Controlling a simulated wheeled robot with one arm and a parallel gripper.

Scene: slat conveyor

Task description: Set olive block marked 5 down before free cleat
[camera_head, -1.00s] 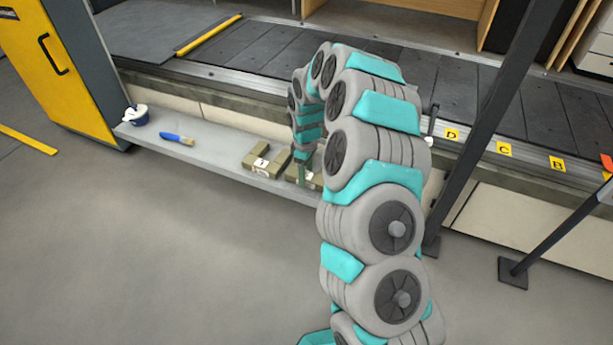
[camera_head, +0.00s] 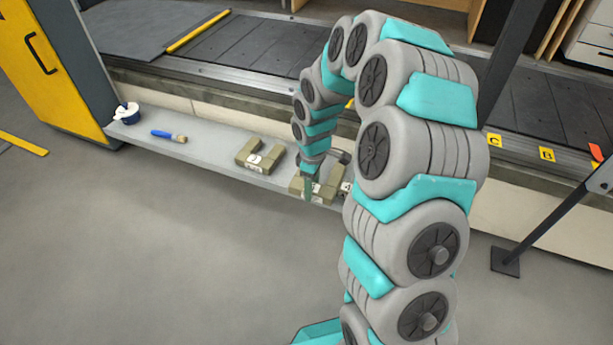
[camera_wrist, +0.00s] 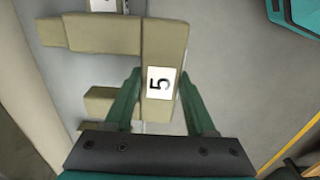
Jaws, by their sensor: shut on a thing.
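The olive block marked 5 (camera_wrist: 165,55) is U-shaped, with its arms pointing left in the wrist view and a white label reading 5 on its back bar. My gripper (camera_wrist: 160,108) has one green finger on each side of that bar and is shut on it. In the head view my gripper (camera_head: 310,190) is low at the grey shelf, at the olive block (camera_head: 298,186); the fingers partly cover it. I cannot tell whether the block is clear of the shelf. A yellow cleat (camera_head: 199,33) lies across the dark slat conveyor (camera_head: 265,48).
Another olive U-shaped block (camera_head: 258,156) lies left of my gripper on the shelf (camera_head: 215,152). A brush (camera_head: 168,135) and a small tub (camera_head: 127,113) are further left. Dark posts (camera_head: 515,70) stand at right. Yellow letter tags (camera_head: 494,140) line the conveyor edge.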

